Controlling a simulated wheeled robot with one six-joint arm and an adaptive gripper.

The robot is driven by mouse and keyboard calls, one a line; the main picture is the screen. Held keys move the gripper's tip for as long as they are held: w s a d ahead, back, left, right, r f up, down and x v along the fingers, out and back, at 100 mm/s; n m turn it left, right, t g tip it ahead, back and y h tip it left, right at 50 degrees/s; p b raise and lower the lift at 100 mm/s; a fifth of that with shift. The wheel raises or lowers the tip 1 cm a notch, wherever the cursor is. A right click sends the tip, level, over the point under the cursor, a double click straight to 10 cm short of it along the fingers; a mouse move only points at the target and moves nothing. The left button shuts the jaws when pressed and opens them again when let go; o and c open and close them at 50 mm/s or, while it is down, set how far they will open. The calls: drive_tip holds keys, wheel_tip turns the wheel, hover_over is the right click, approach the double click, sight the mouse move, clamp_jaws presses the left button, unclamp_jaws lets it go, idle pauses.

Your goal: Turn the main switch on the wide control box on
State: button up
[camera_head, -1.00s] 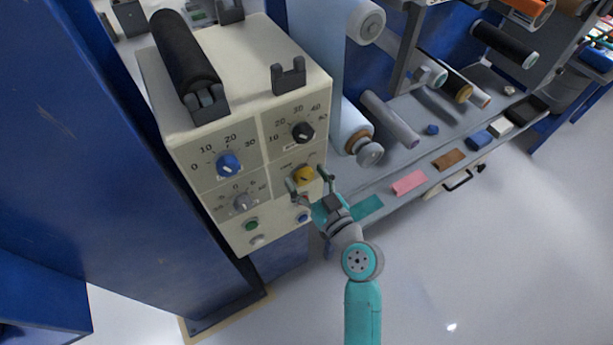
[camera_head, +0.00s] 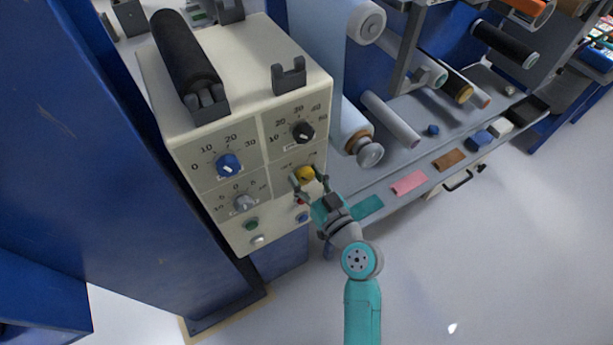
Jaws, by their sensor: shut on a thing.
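The wide control box (camera_head: 190,140) is cream, with dials on its front face. The yellow main switch (camera_head: 305,174) sits at the lower right of that face, below a black dial (camera_head: 303,132). My gripper (camera_head: 309,184) is at the yellow switch, one finger on each side of it, shut on it. The fingers and the wrist hide the lower part of the switch. Its pointer and exact setting are too small to tell.
A grey shelf (camera_head: 400,160) with rollers stands to the right. Floor at lower right is clear.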

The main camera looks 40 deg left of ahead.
drive_tip(key=m, duration=0.6)
drive_tip(key=shift+w+m, duration=0.15)
drive_tip(key=shift+m, duration=0.25)
drive_tip(key=m, duration=0.6)
drive_tip(key=shift+w+d+f, duration=0.1)
drive_tip(key=shift+f, duration=0.1)
drive_tip(key=shift+m, duration=0.3)
drive_tip(key=o, duration=1.2)
drive_tip(key=shift+c, duration=0.2)
drive_tip(key=v, duration=1.2)
drive_tip(key=shift+f, duration=0.15)
